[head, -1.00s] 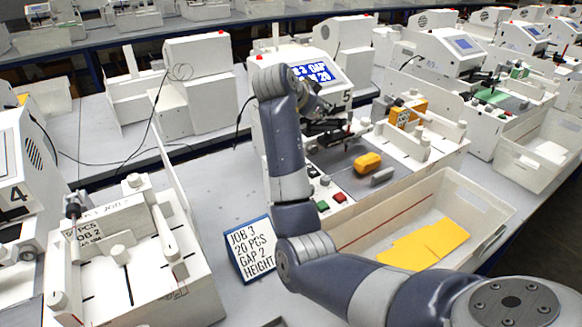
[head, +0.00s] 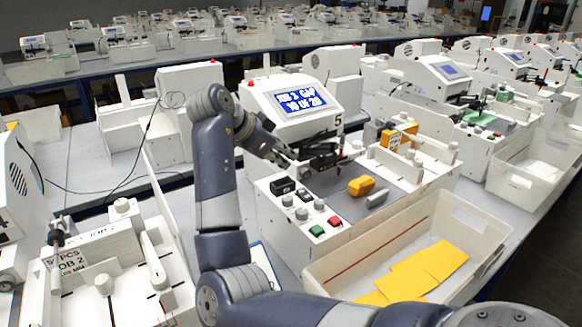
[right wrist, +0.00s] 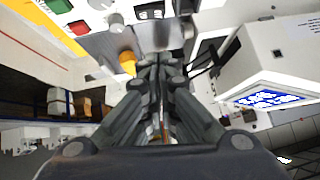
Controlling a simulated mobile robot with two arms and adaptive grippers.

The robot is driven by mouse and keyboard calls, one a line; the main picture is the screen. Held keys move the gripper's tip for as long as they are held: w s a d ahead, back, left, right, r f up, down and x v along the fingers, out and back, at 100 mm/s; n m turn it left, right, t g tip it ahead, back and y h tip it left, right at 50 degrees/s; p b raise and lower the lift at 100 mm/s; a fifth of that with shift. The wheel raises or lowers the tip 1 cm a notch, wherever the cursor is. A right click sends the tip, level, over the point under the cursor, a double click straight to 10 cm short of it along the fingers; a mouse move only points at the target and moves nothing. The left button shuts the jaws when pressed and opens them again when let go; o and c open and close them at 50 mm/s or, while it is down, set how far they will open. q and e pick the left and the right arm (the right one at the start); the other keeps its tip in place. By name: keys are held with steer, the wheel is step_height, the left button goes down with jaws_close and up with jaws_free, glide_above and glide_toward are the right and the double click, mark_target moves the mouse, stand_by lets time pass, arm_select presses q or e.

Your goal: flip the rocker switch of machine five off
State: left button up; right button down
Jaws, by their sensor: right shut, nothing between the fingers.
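Machine five (head: 270,225) is a white unit with a "5" on its side and a lit blue display (head: 300,101). A small black block that looks like its rocker switch (head: 283,185) sits at the back left of the button panel; which way it is tipped I cannot tell. My right gripper (head: 286,160) is shut and empty, just above and behind that switch, apart from it as far as I can see. In the right wrist view the closed fingers (right wrist: 158,60) point towards the panel, with a dark block, probably the switch (right wrist: 150,12), beyond them. My left gripper is out of view.
The panel has grey knobs (head: 302,213), a green button (head: 316,230) and a red button (head: 335,221). A black print head (head: 325,158) is close right of my gripper. A yellow-orange part (head: 361,186) lies on the bed. A white bin (head: 345,262) with yellow sheets stands in front.

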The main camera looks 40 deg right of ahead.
steer(key=p, duration=0.2)
glide_above(301, 193)
steer(key=f, duration=0.6)
steer(key=shift+s, duration=0.4)
steer(key=f, duration=0.2)
steer(key=shift+w+f+p, duration=0.25)
steer(key=shift+f+p, duration=0.05)
steer(key=shift+f, duration=0.05)
steer(key=shift+w+f, duration=0.15)
steer(key=shift+f, duration=0.65)
